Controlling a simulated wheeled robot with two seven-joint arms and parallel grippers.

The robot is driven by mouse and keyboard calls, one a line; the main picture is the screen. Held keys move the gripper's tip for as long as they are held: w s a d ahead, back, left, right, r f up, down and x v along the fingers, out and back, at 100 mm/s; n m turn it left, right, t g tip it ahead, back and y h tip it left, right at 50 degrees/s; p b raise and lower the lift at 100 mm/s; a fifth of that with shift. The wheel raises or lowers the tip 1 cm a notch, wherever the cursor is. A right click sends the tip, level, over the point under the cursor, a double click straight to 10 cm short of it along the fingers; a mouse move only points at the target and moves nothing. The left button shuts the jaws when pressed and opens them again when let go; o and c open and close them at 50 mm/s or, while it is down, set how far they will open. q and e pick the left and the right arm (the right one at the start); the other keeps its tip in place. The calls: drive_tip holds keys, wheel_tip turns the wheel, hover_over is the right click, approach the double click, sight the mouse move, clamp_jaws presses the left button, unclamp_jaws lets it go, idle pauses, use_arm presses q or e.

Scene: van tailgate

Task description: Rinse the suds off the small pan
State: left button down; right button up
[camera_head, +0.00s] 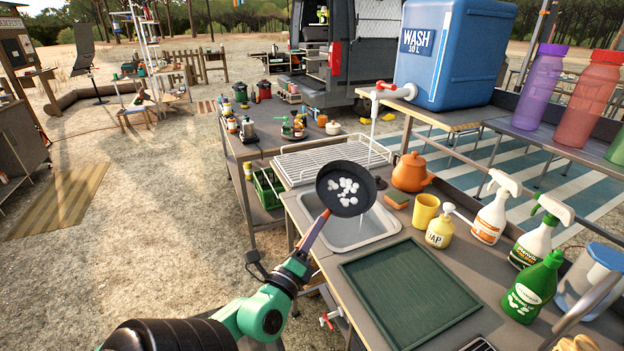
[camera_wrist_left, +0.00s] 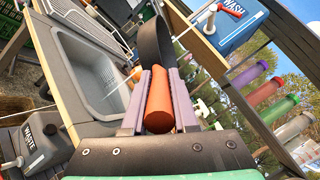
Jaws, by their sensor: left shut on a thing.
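The small pan (camera_head: 346,189) is dark, with a cluster of white suds (camera_head: 344,189) on its inner face, which shows to the head camera. It is held above the grey sink basin (camera_head: 347,226), which also shows in the left wrist view (camera_wrist_left: 95,75). My left gripper (camera_head: 315,231) is shut on the pan's orange handle (camera_wrist_left: 160,103); the pan shows nearly edge-on in the wrist view (camera_wrist_left: 155,48). The blue wash container (camera_head: 455,55) with its red-handled tap (camera_head: 388,88) stands behind, to the right. A thin pale streak shows below the pan; I cannot tell whether it is water. My right gripper is out of view.
A wire drying rack (camera_head: 325,158) lies behind the sink. An orange teapot (camera_head: 411,173), sponge (camera_head: 397,200), yellow cup (camera_head: 425,211), soap bottle (camera_head: 440,232) and spray bottles (camera_head: 495,210) stand right of it. A green tray (camera_head: 410,292) lies empty in front.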

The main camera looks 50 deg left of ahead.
use_arm(q)
approach(346, 209)
drive_tip(key=w+a, duration=0.1)
drive_tip(key=w+a+r, duration=0.1)
drive_tip(key=w, duration=0.1)
drive_tip(key=w+a+r, duration=0.1)
drive_tip(key=a, duration=0.1)
drive_tip(key=shift+w, duration=0.25)
drive_tip(key=w, duration=0.1)
drive_tip(key=w+b, duration=0.1)
drive_tip(key=w+f+b, duration=0.1)
drive_tip(key=shift+w+a, duration=0.35)
drive_tip(key=shift+a, duration=0.05)
drive_tip(key=shift+w+a, duration=0.1)
drive_tip(key=shift+w, duration=0.35)
drive_tip(key=shift+w+d+r, duration=0.1)
drive_tip(key=shift+d, duration=0.55)
